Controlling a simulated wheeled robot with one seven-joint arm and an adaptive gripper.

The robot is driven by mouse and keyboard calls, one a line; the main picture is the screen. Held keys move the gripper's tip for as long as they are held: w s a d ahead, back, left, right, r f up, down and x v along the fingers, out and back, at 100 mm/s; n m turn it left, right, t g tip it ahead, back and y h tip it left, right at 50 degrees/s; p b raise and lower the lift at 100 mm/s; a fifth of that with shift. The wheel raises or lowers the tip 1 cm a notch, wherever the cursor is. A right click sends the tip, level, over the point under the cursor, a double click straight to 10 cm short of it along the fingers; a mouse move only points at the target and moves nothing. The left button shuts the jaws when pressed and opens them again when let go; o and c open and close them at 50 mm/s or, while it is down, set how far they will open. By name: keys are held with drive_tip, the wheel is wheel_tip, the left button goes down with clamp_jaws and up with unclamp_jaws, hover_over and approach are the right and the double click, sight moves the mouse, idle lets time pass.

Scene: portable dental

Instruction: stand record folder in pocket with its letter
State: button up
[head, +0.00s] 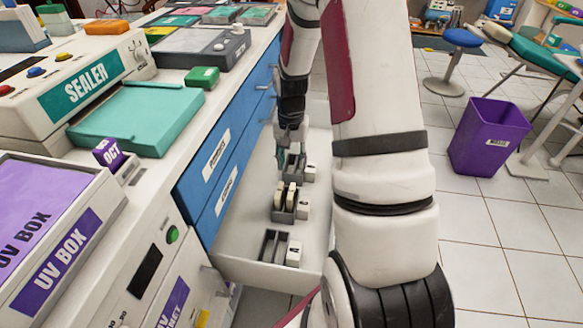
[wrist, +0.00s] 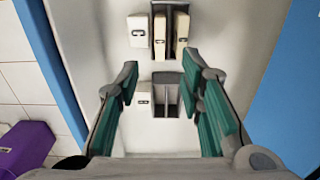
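My gripper (head: 283,150) is down inside the open drawer in the head view, at its far rack. In the wrist view my gripper (wrist: 160,88) has its teal-padded fingers spread wide with nothing between the pads. A grey pocket rack (wrist: 173,98) with a white letter block (wrist: 144,94) beside it shows between the fingers; its slots look empty. Another rack beyond holds two upright cream folders (wrist: 159,32) (wrist: 181,32), beside a letter block (wrist: 138,30). These folders also show in the head view's middle rack (head: 283,213). The letters are too small to read surely.
The white drawer (head: 235,245) stands open from the blue cabinet (head: 215,185). Its near rack (head: 272,246) looks empty and has a letter block (head: 294,253). The sealer (head: 75,90) and UV box (head: 50,235) crowd the counter. A purple bin (head: 488,135) stands right on the floor.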

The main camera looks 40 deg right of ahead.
drive_tip(key=s+a+r+n, duration=0.3)
drive_tip(key=s+a+r, duration=0.3)
drive_tip(key=r, duration=0.4)
drive_tip(key=s+a+r+n, duration=0.2)
drive_tip(key=s+a+r, duration=0.2)
drive_tip(key=a+r, duration=0.45)
drive_tip(key=s+a+r+n, duration=0.2)
drive_tip(key=s+a+r, duration=0.1)
drive_tip(key=s, duration=0.6)
drive_tip(key=s+a+r+n, duration=0.3)
drive_tip(key=s+a+r, duration=0.1)
drive_tip(key=s, duration=0.6)
drive_tip(key=shift+a, duration=0.15)
wheel_tip(320, 180, up, 25)
drive_tip(key=t+p, duration=0.4)
drive_tip(key=p, duration=1.9)
